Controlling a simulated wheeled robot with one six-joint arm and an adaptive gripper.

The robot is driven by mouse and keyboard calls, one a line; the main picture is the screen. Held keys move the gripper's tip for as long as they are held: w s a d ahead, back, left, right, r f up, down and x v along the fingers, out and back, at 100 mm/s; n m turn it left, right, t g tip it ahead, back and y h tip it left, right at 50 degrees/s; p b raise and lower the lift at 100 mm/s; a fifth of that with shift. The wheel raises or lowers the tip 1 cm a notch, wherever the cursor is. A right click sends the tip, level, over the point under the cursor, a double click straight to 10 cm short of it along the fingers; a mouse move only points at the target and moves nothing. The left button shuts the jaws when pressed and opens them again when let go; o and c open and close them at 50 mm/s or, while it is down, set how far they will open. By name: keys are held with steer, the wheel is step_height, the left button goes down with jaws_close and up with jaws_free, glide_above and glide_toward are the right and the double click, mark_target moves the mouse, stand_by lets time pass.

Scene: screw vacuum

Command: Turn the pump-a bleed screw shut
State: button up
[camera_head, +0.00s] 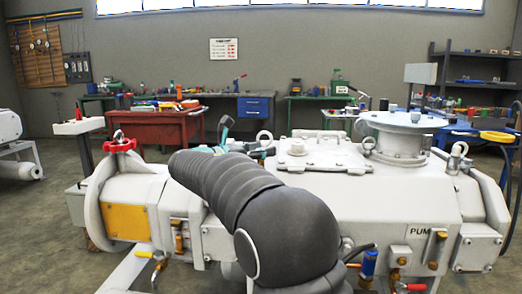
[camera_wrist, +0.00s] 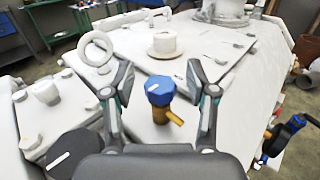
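A small brass fitting with a blue knob (camera_wrist: 160,90) stands on the pump's white top plate (camera_wrist: 150,62) in the wrist view. It looks like the bleed screw; no label is readable on it. My gripper (camera_wrist: 160,67) is open, with one finger to the left and one to the right of the knob, and gaps on both sides. In the head view my gripper (camera_head: 243,143) is over the top of the white pump (camera_head: 385,195), and my arm hides the knob. The label "PUMP" (camera_head: 417,231) is partly covered, so its letter does not show.
A second blue-handled valve (camera_head: 369,262) sits low on the pump's front; it also shows at the right of the wrist view (camera_wrist: 297,123). A red handwheel (camera_head: 121,144) is at the left end.

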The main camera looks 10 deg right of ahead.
steer(key=shift+a, duration=0.1)
steer(key=v, duration=1.2)
steer(key=s+d+f+m+g+y, duration=0.2)
steer(key=s+d+f+m+y, duration=0.2)
steer(key=s+d, duration=0.35)
steer(key=s+d+f+m+g+y, duration=0.1)
steer(key=s+d+f+m+y, duration=0.25)
steer(key=s+d, duration=0.4)
steer(key=s+a+f+m+y, duration=0.2)
steer(key=s+f+m+y, duration=0.2)
steer(key=s+f+m, duration=0.3)
steer(key=s+a+f+m+y, duration=0.2)
steer(key=s+f+m+y, duration=0.2)
steer(key=s, duration=0.9)
steer(key=shift+s+a+f+m+t+y, duration=0.2)
steer(key=shift+s+f+m+t+y, duration=0.15)
steer(key=shift+f+m, duration=1.55)
steer(key=shift+r+m, duration=0.45)
